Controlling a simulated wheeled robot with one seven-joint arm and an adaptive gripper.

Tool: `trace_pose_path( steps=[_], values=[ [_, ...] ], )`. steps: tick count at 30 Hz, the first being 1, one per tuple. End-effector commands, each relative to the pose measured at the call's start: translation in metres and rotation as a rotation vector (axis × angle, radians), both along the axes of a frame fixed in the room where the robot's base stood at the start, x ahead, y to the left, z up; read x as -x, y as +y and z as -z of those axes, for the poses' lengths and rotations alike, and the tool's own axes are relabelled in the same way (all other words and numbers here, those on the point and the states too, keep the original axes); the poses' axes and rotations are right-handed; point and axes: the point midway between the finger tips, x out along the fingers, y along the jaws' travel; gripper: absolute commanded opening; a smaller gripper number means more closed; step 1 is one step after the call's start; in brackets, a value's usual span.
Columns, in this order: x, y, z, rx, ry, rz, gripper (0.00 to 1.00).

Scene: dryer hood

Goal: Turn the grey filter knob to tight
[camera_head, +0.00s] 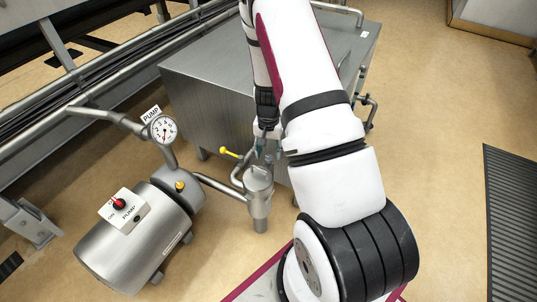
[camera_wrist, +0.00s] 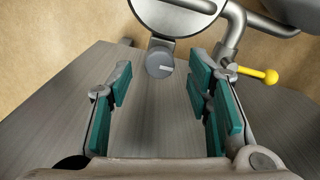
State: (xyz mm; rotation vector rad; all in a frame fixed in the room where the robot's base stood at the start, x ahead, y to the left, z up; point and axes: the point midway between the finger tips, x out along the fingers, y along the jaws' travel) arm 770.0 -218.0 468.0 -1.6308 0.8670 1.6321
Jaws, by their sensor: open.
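In the head view my gripper (camera_head: 267,150) is just above the filter. No tight label is readable.
A yellow-handled valve (camera_wrist: 258,75) is close to the right finger in the wrist view. The pump (camera_head: 145,230) with its red switch and the gauge (camera_head: 163,129) stand left of the filter. The large metal box (camera_head: 205,85) is behind. Pipes run along the left.

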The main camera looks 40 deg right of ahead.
Motion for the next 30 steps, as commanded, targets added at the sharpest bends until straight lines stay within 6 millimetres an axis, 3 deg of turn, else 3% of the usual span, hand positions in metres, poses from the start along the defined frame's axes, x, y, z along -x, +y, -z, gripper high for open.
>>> trace_pose_path(
  steps=[9, 15, 30],
  values=[
    [-0.001, 0.0, -0.066, 0.002, -0.004, -0.003, 0.46],
    [-0.001, 0.0, -0.091, 0.002, -0.003, -0.001, 0.46],
    [0.0, 0.0, -0.099, 0.001, -0.001, 0.0, 0.46]
  ],
)
